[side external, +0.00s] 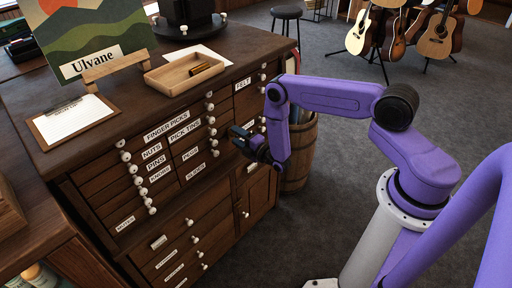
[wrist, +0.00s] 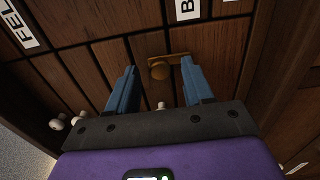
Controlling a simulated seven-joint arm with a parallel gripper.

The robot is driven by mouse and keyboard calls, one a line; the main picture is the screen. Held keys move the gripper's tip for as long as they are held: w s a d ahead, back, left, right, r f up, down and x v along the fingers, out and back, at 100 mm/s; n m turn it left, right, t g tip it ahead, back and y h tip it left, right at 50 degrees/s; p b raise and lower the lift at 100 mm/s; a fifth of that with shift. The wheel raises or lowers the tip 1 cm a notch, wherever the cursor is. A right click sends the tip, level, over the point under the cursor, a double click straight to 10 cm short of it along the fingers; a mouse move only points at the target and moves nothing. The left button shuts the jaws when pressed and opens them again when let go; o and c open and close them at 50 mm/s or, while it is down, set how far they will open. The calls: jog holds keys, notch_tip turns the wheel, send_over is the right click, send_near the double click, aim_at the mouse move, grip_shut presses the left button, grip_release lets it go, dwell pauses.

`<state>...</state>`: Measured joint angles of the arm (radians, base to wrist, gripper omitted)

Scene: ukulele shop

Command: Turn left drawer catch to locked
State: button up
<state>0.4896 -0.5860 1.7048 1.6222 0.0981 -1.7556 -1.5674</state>
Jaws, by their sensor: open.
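A small brass catch (wrist: 160,70) with a round knob and a short flat bar is on the dark wooden drawer front in the wrist view. Its bar runs sideways near a partly visible white label. My gripper (wrist: 160,84) is open, with its two blue fingers on either side of the knob and apart from it. In the side view my gripper (side external: 240,140) is at the right part of the cabinet front (side external: 110,160), and the catch is hidden behind it. I cannot tell from the bar whether the catch is locked.
White drawer knobs (side external: 136,180) stick out along the cabinet front, and a few show in the wrist view (wrist: 57,122). A barrel (side external: 300,155) stands beside the cabinet. A wooden tray (side external: 180,72) and clipboard (side external: 72,120) lie on top.

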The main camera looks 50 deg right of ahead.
jog(key=s, duration=1.6)
jog(key=shift+s, duration=0.3)
dwell(0.5)
jog(key=w+a+r+m+g+y, duration=0.2)
jog(key=w+a+r+g, duration=0.1)
jog(key=a, duration=0.4)
jog(key=w+a+r+m+g+y, duration=0.1)
jog(key=w+a+r+m+g, duration=0.15)
jog(key=a, duration=0.45)
jog(key=s+a+r+g+y, duration=0.2)
jog(key=s+a+r+g, duration=0.3)
jog(key=s+a+r, duration=0.25)
jog(key=s+a+r+g, duration=0.1)
jog(key=s+r+g, duration=0.2)
jog(key=s+r, duration=0.3)
jog(key=s+d+r+g+h, duration=0.2)
jog(key=s+d+r, duration=0.2)
jog(key=s+d, duration=0.2)
jog(key=s+d+r+m+g+h, duration=0.1)
jog(key=s+d+r, duration=0.4)
jog(key=s, duration=0.5)
jog(key=shift+s+d+r+g+h, duration=0.35)
jog(key=shift+d+g+h, duration=0.4)
jog(key=shift+d, duration=0.4)
